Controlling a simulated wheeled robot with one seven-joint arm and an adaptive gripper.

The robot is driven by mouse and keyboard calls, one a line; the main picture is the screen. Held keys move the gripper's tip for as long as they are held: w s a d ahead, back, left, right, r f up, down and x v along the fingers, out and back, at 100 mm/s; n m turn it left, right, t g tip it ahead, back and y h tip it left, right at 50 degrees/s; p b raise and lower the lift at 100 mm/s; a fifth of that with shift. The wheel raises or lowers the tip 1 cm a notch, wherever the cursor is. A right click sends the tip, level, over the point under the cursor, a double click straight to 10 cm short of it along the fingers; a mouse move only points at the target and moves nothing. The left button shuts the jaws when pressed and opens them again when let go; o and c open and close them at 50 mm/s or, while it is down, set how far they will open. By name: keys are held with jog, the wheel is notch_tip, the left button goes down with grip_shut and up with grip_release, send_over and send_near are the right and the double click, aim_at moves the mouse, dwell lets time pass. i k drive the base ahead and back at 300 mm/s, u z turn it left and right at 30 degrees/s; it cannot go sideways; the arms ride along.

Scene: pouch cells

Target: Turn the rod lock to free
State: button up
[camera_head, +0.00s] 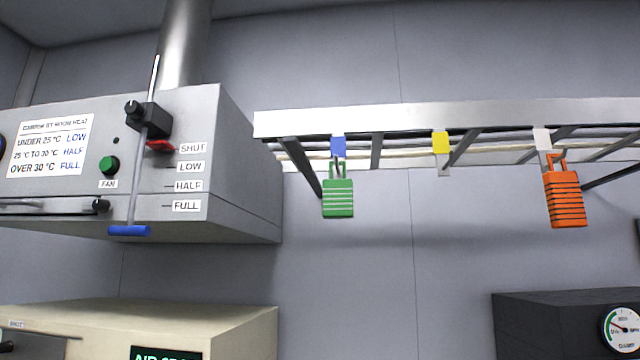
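A thin grey rod (137,180) runs nearly upright along the front of the grey hood (230,160) at left. It passes a black block (153,120) that carries a small black knob (133,108), which looks like the rod lock. Which way the knob is turned is too small to tell. A blue crossbar handle (129,231) is at the rod's lower end. A red pointer (160,146) beside the rod is level with the SHUT label (193,148); LOW, HALF and FULL are below it. My gripper is not in view.
A green fan button (109,165) and a temperature sign (47,150) are left of the rod. An overhead rack (400,118) at right holds a green padlock (338,198) and an orange padlock (566,200). A beige cabinet (190,312) stands below the hood, with open space between.

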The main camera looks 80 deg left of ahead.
aim_at(137, 111)
jog(key=u, duration=3.75)
